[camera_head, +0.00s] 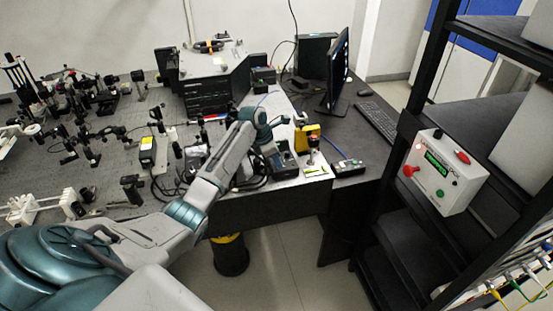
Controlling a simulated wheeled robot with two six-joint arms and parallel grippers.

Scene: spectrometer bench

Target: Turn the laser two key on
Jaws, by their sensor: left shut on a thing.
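My left arm reaches in from the left over the bench. Its gripper (273,148) points down at a small black box (286,164) near the front edge of the bench. The gripper is shut on a small part at this box, which appears to be the laser two key. The key itself is hidden by the fingers and too small to make out, so its turn position cannot be told. A second black box (348,168) with small lights or buttons lies to the right, apart from the gripper. My right gripper is not in view.
A yellow device (307,135) stands just right of the gripper. Cables (252,183) lie left of the black box. Optics crowd the table (110,175) at left. A monitor (337,72) and keyboard (378,122) are behind right. A white control box (446,172) hangs on the black rack.

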